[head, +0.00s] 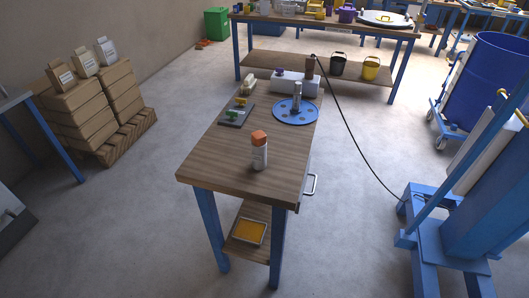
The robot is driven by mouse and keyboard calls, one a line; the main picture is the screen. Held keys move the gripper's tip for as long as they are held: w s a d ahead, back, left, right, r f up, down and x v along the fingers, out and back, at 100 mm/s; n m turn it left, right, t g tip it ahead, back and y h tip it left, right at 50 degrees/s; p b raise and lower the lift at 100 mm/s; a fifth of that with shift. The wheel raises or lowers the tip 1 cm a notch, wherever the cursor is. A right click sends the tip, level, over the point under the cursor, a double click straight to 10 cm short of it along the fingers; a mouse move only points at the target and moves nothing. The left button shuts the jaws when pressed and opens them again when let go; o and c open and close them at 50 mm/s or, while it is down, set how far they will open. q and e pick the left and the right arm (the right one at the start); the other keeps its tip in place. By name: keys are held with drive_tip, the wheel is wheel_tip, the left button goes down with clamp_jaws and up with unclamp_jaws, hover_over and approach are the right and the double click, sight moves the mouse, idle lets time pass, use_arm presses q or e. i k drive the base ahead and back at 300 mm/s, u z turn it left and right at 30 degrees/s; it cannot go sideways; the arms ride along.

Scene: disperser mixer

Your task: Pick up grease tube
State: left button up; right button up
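A white tube with an orange cap (259,153), which looks like the grease tube, stands upright near the front of the wooden workbench top (215,165). It has a dark band or label that is too small to read. Nothing touches it, and the bench around it is clear. Neither of my grippers shows in the head view.
Behind the tube are a blue disc (283,117) with a grey upright part (297,92), a dark plate with a green piece (232,116), and a white box (290,83). A handle (311,185) juts from the bench's right side. A blue machine (470,220) stands right; open floor lies left.

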sight(259, 154)
drive_tip(key=z, duration=0.5)
drive_tip(key=k, duration=1.25)
drive_tip(key=z, duration=1.3)
drive_tip(key=i, duration=1.8)
drive_tip(key=u, duration=1.1)
drive_tip(key=i, duration=0.6)
drive_tip(key=u, duration=0.7)
